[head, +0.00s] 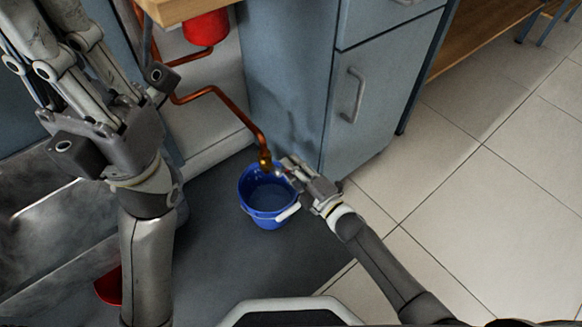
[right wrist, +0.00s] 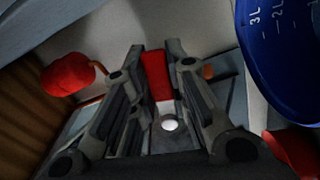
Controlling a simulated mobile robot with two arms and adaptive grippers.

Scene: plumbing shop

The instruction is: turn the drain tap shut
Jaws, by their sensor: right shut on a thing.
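The brass drain tap (head: 264,159) sits at the lower end of a bent copper pipe (head: 232,108), above the blue bucket's back rim. My right gripper (head: 283,166) is at the tap's right side, coming from the lower right. In the right wrist view its two fingers (right wrist: 158,78) are shut on a red lever (right wrist: 156,74), which looks like the tap's handle. In the head view the gripper hides that lever, so I cannot tell its angle to the pipe. My left gripper (head: 85,55) is raised at the upper left, near the camera; its fingertips and opening are unclear.
The blue bucket (head: 262,217) stands on the dark floor mat (head: 225,268) under the tap, its pale handle grip at front right. A blue-grey cabinet (head: 352,130) stands close behind my right gripper. A red vessel (head: 206,28) is above. Tiled floor (head: 480,215) at right is clear.

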